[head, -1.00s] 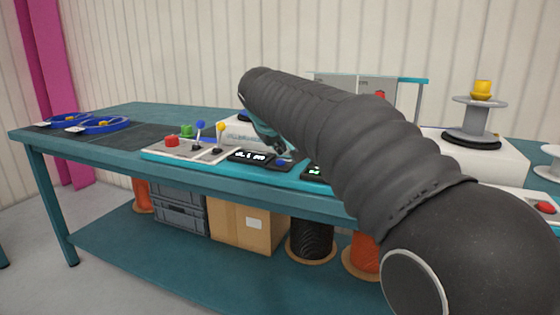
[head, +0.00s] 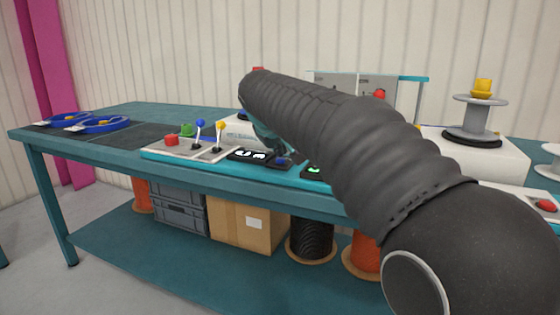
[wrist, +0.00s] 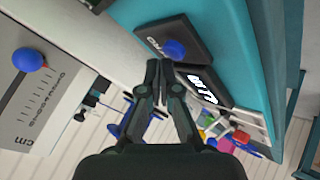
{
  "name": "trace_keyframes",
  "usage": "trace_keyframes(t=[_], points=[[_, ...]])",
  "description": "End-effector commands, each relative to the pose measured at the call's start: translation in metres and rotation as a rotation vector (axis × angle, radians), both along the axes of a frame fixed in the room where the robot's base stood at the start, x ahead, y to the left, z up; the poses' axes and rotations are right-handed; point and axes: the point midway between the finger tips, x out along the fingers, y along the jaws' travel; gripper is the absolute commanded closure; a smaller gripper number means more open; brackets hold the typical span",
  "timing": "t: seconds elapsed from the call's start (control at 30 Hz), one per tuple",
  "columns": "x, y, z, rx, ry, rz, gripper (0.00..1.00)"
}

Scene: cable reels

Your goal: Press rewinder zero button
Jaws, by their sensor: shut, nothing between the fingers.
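A black counter box has a lit white display (head: 249,155) and a blue button (head: 282,161) at its right end, on the front edge of the teal bench. In the wrist view the blue button (wrist: 174,49) sits on a dark plate beside the lit display (wrist: 205,87). My gripper (wrist: 158,66) is shut and empty, its tips close to the button and display; I cannot tell whether they touch. In the head view my arm hides most of my gripper, which hangs just above the button. A second box with green digits (head: 314,170) is partly hidden by my arm.
A control panel (head: 183,149) with red and green buttons and blue- and yellow-topped levers stands left of the counter. A grey scaled plate (wrist: 40,95) with a blue knob is near my gripper. A grey reel (head: 478,118) stands at right. Blue rings (head: 103,125) lie far left.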

Motion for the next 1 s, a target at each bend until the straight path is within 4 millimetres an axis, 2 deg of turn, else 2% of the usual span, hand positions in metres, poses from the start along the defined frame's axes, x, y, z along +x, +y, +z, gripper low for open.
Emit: trace_keyframes(t=[1.0], points=[[0.0, -0.0001, -0.0069, 0.0, 0.0, 0.0, 1.0]])
